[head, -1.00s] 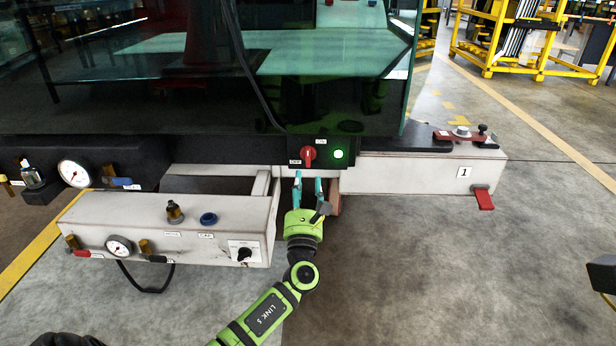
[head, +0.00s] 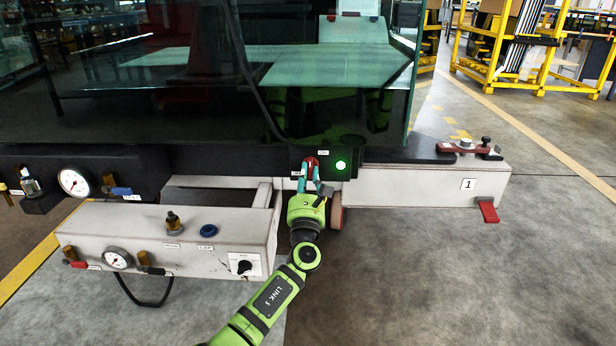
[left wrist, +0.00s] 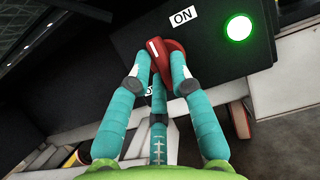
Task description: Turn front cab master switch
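The red master switch knob (left wrist: 167,65) is on the dark switch box (head: 343,165) on the front of the cab. In the left wrist view an ON label (left wrist: 182,16) is above the knob, and a second label is partly hidden by the fingers. My left gripper (head: 310,173) reaches up to the box from below. Its teal fingertips (left wrist: 160,60) have drawn in on both sides of the knob and appear to touch it. A third finger lies below, in the middle. The green lamp (head: 341,165) to the right of the knob is lit. My right gripper does not show.
A white beam (head: 420,184) with a red lever (head: 488,211) runs to the right of the box. A white console (head: 165,232) with a gauge and a black knob is at the lower left. Cab glass (head: 200,80) rises above. The floor at the right is clear.

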